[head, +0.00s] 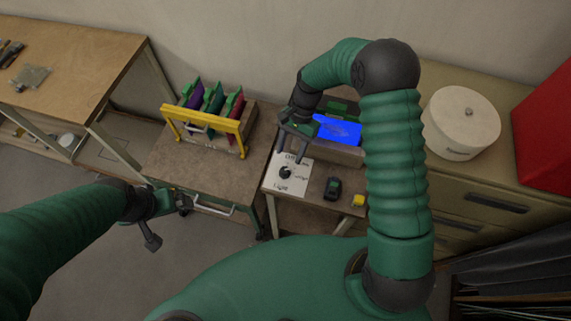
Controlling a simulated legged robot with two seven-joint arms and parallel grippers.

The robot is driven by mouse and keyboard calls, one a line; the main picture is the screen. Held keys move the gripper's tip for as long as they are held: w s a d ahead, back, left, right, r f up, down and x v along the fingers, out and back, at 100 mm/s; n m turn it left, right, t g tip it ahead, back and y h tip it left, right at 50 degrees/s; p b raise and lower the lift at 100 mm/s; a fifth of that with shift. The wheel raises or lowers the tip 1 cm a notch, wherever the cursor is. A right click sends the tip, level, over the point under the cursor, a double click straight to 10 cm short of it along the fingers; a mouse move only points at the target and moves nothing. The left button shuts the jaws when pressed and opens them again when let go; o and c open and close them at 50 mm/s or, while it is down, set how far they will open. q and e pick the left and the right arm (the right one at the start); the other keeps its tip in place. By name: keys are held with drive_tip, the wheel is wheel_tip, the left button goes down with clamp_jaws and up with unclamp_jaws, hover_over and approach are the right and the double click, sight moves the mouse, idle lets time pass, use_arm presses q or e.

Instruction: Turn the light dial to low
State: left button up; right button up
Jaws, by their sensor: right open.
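The light dial (286,172) is a small dark knob on a white panel marked "Light" (281,190). The panel lies on the near left part of a small table (316,193). The setting that the knob points to is too small to read. My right gripper (292,158) is open, with its fingers pointing down just above the panel, close to the knob. I cannot tell whether a finger touches the knob. My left gripper (165,218) hangs in front of the cart at the left, away from the dial. Its fingers are too unclear to judge.
Behind the dial is a box with a bright blue panel (338,130). A dark green object (333,188) and a yellow one (358,201) lie to its right. A cart (185,168) holds a yellow-framed rack (203,122). A white round container (462,124) stands on the right cabinet.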

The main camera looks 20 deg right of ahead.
sight(285, 169)
drive_tip(key=p+x, duration=0.1)
drive_tip(key=x, duration=0.4)
drive_tip(key=shift+a+f, duration=0.15)
drive_tip(key=shift+f, duration=0.15)
drive_tip(key=shift+s+f, duration=0.25)
drive_tip(key=shift+f, duration=0.35)
drive_tip(key=shift+c, duration=0.3)
drive_tip(key=shift+a, duration=0.1)
clamp_jaws()
